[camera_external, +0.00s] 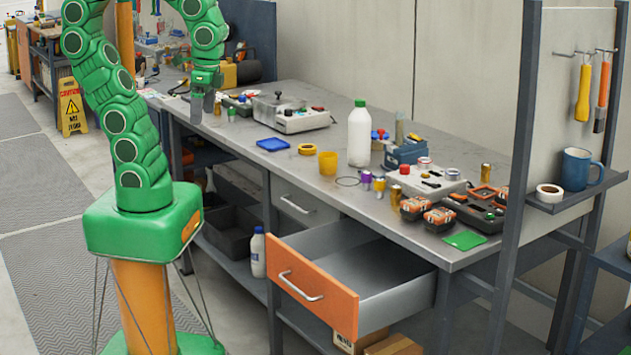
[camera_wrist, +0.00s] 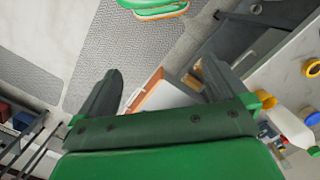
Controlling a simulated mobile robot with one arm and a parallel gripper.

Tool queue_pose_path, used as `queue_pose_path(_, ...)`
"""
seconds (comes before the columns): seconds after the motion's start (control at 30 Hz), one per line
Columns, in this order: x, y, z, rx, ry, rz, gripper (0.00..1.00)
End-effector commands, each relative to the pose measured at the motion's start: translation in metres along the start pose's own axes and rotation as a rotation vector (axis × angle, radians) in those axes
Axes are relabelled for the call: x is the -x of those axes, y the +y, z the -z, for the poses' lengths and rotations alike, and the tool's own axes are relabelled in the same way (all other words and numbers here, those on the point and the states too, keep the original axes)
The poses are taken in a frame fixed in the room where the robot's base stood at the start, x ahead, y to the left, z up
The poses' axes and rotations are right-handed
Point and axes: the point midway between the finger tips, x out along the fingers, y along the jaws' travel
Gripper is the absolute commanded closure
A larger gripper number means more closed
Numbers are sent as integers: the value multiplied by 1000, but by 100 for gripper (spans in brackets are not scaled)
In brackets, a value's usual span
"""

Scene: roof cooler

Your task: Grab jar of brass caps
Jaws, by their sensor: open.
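I cannot tell for certain which item is the jar of brass caps. A small brass-coloured cylinder with a pale top (camera_external: 486,172) stands on the right part of the workbench, behind the orange-and-black packs. Several other small containers stand near it, too small to read. My gripper (camera_external: 203,103) hangs fingers-down at the bench's far left end, well away from these items. In the wrist view my gripper (camera_wrist: 160,82) has its two dark fingers wide apart with nothing held between them.
An open drawer with an orange front (camera_external: 317,287) juts from the workbench (camera_external: 300,180); it also shows in the wrist view (camera_wrist: 152,92). A tall white bottle (camera_external: 359,135), yellow cup (camera_external: 328,163) and grey device (camera_external: 292,115) stand on top. A dark post (camera_external: 515,150) rises at right.

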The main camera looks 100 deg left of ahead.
Motion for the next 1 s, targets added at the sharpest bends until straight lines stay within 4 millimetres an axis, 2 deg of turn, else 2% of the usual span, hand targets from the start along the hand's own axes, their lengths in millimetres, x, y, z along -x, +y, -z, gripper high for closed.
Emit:
queue_pose_path(0.27,6,-11,43,47,77,-8,0)
queue_pose_path(0.47,10,-28,90,99,160,-13,0)
queue_pose_path(0.57,15,-45,124,139,225,-13,0)
queue_pose_path(0.7,22,-76,176,201,330,-6,0)
queue_pose_path(0.77,24,-90,196,226,369,-2,0)
queue_pose_path(1.0,34,-163,270,332,537,32,0)
